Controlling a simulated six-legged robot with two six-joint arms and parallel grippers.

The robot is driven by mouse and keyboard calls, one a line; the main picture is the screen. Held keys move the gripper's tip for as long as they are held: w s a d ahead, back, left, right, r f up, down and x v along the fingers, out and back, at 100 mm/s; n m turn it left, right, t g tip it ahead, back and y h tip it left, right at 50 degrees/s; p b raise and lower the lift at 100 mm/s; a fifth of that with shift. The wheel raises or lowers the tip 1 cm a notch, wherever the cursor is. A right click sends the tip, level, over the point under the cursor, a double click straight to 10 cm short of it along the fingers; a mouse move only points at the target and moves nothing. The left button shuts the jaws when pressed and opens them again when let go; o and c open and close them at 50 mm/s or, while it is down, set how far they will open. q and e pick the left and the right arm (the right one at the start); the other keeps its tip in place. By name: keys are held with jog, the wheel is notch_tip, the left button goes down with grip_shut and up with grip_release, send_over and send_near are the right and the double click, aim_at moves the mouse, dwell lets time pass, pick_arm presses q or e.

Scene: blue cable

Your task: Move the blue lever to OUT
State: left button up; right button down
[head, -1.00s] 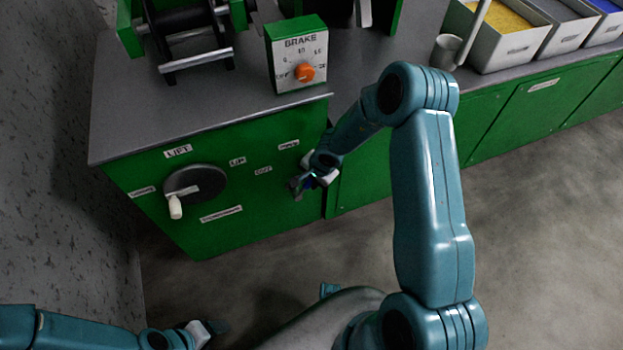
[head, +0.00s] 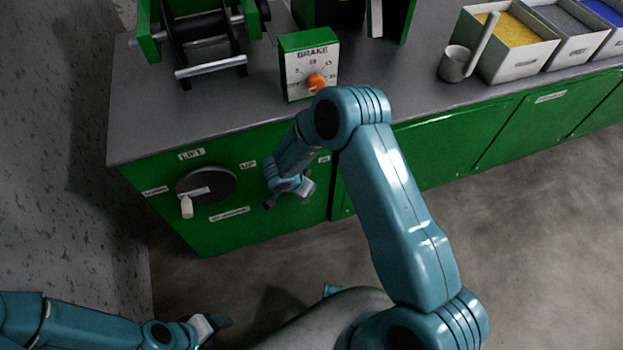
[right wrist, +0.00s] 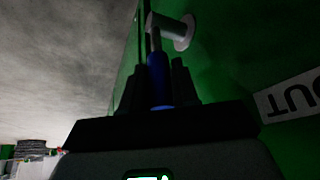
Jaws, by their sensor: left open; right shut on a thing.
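The blue lever (right wrist: 160,82) shows in the right wrist view as a blue grip on a thin rod, beside a pale round pivot (right wrist: 172,32) on the green panel. My right gripper (right wrist: 158,92) is shut on it, one dark finger on each side. The OUT label (right wrist: 290,97) lies to the right in that view, apart from the lever. In the head view my right gripper (head: 287,192) is at the panel's front, and my arm hides the lever and the OUT label. The IN label (head: 323,158) shows right of it. My left gripper (head: 214,326) is open and empty, low in the picture.
A dark round crank (head: 206,184) with a white handle sits left on the green panel. The UP label (head: 247,165) is between it and my right gripper. The brake box (head: 308,68) with an orange knob stands on the grey worktop (head: 200,118) above. Floor in front is clear.

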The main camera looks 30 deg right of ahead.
pick_arm(q)
jog(key=shift+f+b, duration=1.4)
jog(key=shift+b, duration=0.35)
pick_arm(e)
jog(key=shift+w+a+f+n+g+h, duration=0.15)
jog(key=shift+a+f+g+h, duration=0.1)
jog(key=shift+a+h, duration=0.65)
jog(key=shift+w+a+f+n+g+h, duration=0.2)
jog(key=shift+a+h, duration=0.45)
jog(key=shift+h, duration=0.6)
jog(key=shift+w+a+f+n+g+h, duration=0.15)
jog(key=shift+a+f+h, duration=0.1)
jog(key=shift+a+h, duration=0.65)
jog(key=shift+d, duration=0.1)
jog(key=c, duration=0.9)
grip_release()
jog(key=shift+c, duration=0.2)
pick_arm(q)
notch_tip(320, 180, up, 2)
jog(key=shift+r+p, duration=0.1)
jog(key=shift+p, duration=1)
pick_arm(e)
jog(key=v, duration=1.6)
jog(key=shift+a, duration=0.25)
